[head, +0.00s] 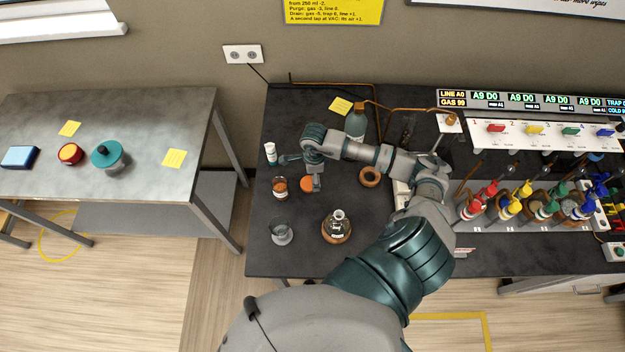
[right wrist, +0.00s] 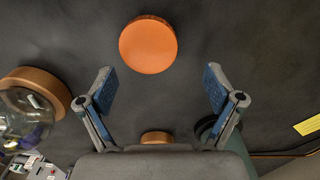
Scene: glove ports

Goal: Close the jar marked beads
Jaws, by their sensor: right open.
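A small clear jar (head: 280,189) with orange-brown contents and a pale label stands on the dark bench in the head view; its label is too small to read. No lid shows on it. An orange round lid (head: 307,184) lies on the bench just right of the jar. It also shows in the right wrist view (right wrist: 148,45), top centre, beyond the fingertips. My right gripper (head: 300,173) is open and empty above the bench by the lid, one finger partly covering the lid. Its spread fingers (right wrist: 160,84) show in the right wrist view. My left gripper is not in view.
A round flask (head: 337,226) on a cork ring, a beaker (head: 281,233), a white vial (head: 270,153), an empty cork ring (head: 370,177) and a teal bottle (head: 355,127) stand around. A valve rack (head: 540,205) fills the right side. A separate steel table (head: 130,190) is at left.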

